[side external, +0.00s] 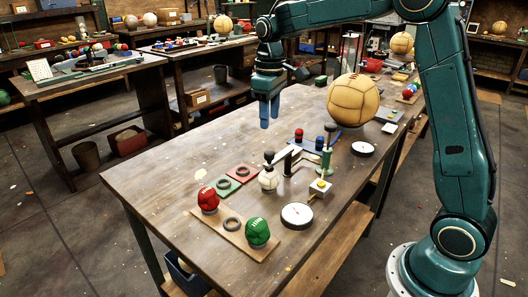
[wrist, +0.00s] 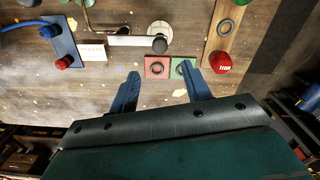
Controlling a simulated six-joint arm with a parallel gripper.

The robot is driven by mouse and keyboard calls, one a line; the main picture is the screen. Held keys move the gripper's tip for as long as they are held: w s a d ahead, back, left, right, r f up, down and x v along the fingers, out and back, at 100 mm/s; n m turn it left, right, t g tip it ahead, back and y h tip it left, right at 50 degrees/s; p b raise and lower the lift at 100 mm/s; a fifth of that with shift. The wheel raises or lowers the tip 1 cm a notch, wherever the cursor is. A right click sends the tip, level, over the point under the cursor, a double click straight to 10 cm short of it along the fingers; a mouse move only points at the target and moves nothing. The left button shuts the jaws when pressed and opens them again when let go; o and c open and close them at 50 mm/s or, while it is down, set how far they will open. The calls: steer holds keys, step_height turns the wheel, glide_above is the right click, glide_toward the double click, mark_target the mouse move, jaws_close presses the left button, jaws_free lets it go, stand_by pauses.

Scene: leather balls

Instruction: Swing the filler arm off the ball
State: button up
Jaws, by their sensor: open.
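The filler arm (side external: 289,155) is a pale flat bar that reaches out from a post on the bench. Its dark-knobbed end sits over a small whitish ball (side external: 268,181). In the wrist view the bar (wrist: 127,41) runs sideways to the dark knob, which overlaps the pale round ball (wrist: 158,27). My gripper (side external: 269,118) hangs above the bench, behind and higher than the knob in the side view. Its blue fingers are apart with nothing between them; they also show in the wrist view (wrist: 162,80), below the knob in the picture.
Red (side external: 244,173) and green (side external: 227,185) plates with dark rings lie left of the ball. A dial (side external: 297,215) lies in front.

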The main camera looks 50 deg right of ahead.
mark_target(269, 152)
step_height(269, 152, down, 11)
steer(key=shift+r, duration=0.2)
stand_by(0.3)
jaws_close()
